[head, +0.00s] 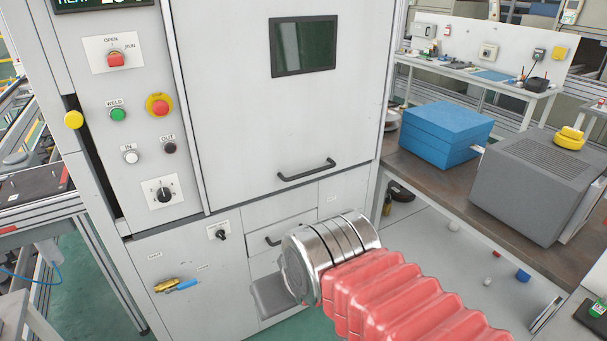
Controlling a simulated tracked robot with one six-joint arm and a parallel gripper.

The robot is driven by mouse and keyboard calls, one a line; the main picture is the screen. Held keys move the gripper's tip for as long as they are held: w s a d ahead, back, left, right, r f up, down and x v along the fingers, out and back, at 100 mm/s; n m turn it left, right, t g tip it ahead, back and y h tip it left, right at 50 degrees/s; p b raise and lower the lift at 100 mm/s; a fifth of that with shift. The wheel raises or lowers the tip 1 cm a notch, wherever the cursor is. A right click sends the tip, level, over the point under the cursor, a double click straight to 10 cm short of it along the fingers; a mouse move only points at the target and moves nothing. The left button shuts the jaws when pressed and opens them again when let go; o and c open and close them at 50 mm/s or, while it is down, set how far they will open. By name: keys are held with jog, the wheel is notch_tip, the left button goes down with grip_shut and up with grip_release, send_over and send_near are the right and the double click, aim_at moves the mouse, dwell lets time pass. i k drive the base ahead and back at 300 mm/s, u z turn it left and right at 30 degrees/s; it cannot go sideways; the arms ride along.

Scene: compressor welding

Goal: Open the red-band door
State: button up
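A tall light-grey machine cabinet fills the left and middle of the head view. Its large upper door (240,120) has a dark window (303,46) and a black bar handle (306,170), and looks closed. I see no red band on it or on any other door. Below it is a drawer front with a dark handle (272,240), partly covered by my arm. My arm, with red bellows and a shiny metal cylinder, reaches in from the lower right. My gripper's fingers cannot be made out, and the metal cylinder hides what is behind it.
A control panel with a red emergency button (159,106) and a black knob (163,194) is on the cabinet's left. A lower panel has a blue-handled valve (178,286). On the right, a workbench (410,171) holds a blue box (432,134) and a grey box (540,180).

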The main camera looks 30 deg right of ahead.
aim_at(279, 94)
jog(key=i, duration=1)
